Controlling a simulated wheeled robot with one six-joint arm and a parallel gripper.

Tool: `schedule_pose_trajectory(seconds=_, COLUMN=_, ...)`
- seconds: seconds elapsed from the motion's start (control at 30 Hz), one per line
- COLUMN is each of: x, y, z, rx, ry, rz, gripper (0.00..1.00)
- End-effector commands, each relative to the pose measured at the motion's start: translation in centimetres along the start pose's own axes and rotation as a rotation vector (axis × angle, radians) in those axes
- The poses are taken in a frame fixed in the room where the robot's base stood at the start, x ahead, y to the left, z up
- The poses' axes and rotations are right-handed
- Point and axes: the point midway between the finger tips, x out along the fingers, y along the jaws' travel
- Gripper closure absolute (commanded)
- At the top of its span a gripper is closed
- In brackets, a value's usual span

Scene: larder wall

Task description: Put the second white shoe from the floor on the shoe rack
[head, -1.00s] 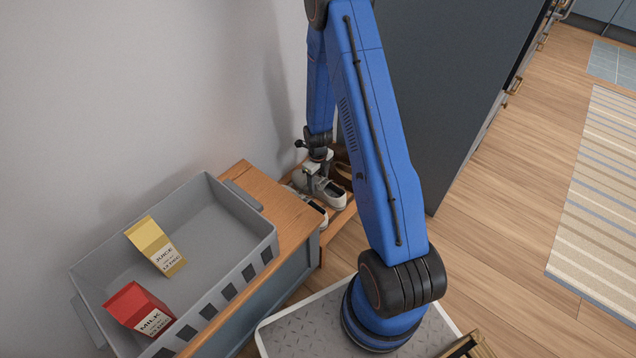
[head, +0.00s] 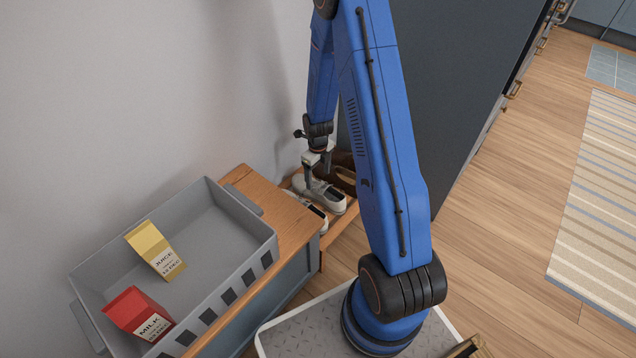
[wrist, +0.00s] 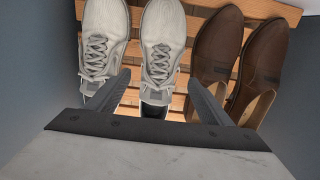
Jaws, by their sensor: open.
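Two white shoes stand side by side on the slatted wooden shoe rack (wrist: 180,102). In the wrist view the left white shoe (wrist: 103,40) and the right white shoe (wrist: 161,45) lie with laces up. In the head view one white shoe (head: 327,195) shows below my gripper (head: 320,172), and the other is partly hidden by the bench. My gripper is open and empty; in the wrist view its two fingers (wrist: 160,98) are spread around the heel end of the right white shoe, apart from it as far as I can see.
A pair of brown shoes (wrist: 217,45) stands on the rack to the right of the white ones. A grey crate (head: 215,283) with a juice carton (head: 155,250) and a milk carton (head: 139,314) stands on the wooden bench (head: 285,215). A dark cabinet (head: 440,90) rises behind my arm.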

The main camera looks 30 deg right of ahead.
Motion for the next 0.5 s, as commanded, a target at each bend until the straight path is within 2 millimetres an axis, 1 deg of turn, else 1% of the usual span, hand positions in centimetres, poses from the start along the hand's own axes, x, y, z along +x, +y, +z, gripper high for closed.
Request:
schedule_pose_trajectory(seconds=0.03, x=-0.9, y=0.0, z=0.1, rx=0.0, ry=-0.002, rz=-0.001, gripper=0.26)
schedule_pose_trajectory(seconds=0.2, x=-3.3, y=0.0, z=0.1, rx=0.0, ry=-0.002, rz=-0.001, gripper=0.26)
schedule_pose_trajectory(seconds=0.3, x=-4.3, y=0.0, z=0.0, rx=0.0, ry=-0.001, rz=0.0, gripper=0.26)
schedule_pose_trajectory(seconds=0.5, x=-5.5, y=0.1, z=0.0, rx=-0.008, ry=-0.001, rz=-0.001, gripper=0.26)
